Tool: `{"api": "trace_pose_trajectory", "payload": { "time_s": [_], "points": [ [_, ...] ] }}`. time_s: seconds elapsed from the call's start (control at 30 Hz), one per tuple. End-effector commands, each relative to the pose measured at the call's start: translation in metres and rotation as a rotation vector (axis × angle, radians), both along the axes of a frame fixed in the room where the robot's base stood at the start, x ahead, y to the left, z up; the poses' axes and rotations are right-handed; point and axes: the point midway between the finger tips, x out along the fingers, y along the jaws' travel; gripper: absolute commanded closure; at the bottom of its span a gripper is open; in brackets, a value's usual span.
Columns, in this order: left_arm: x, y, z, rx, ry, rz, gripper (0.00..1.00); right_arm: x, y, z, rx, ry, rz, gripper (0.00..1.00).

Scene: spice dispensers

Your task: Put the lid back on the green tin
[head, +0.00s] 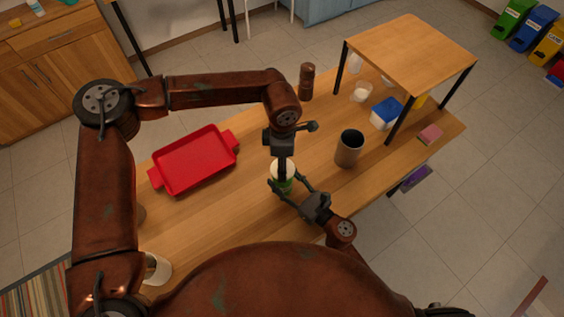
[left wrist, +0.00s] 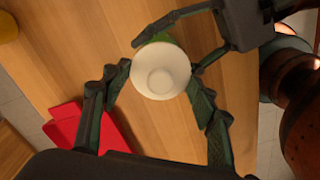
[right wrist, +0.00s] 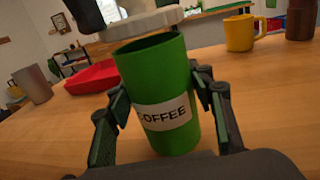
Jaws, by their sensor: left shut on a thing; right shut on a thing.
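The green tin (head: 285,187) stands open-topped near the table's front edge; its white COFFEE label shows in the right wrist view (right wrist: 180,90). My right gripper (head: 286,181) is shut around the tin's sides, one finger on each side. My left gripper (head: 283,162) points down from above and is shut on the round white lid (left wrist: 161,71). In the right wrist view the lid (right wrist: 125,24) is just above the tin's open rim, with a small gap showing and the lid set toward the left. Whether the tin's base touches the table is unclear.
A red tray (head: 195,160) lies left of the tin. A dark cup (head: 349,148) stands to its right, and a brown grinder (head: 306,82) behind. A raised wooden shelf (head: 410,55) stands at the right, with a blue-and-white box (head: 386,113) and pink sponge (head: 430,134) nearby.

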Motion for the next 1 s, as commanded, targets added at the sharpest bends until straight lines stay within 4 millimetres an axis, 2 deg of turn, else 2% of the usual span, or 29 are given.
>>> {"api": "trace_pose_trajectory", "payload": {
  "time_s": [0.57, 0.6, 0.87, 1.0],
  "points": [
    [0.000, 0.000, -0.011, -0.001, 0.001, 0.000, 0.64, 0.000, 0.000, 0.000, -0.001, 0.001, 0.000, 0.95],
    [0.000, 0.000, -0.012, -0.001, 0.001, 0.000, 0.45, 0.000, 0.000, 0.000, -0.001, 0.001, 0.000, 0.95],
    [0.000, 0.000, -0.011, -0.001, 0.000, 0.000, 0.27, 0.000, 0.000, 0.000, -0.001, 0.001, 0.000, 0.95],
    [0.000, 0.000, -0.011, 0.000, 0.000, 0.000, 0.26, 0.000, 0.000, 0.000, -0.001, 0.001, 0.000, 0.95]
  ]
}}
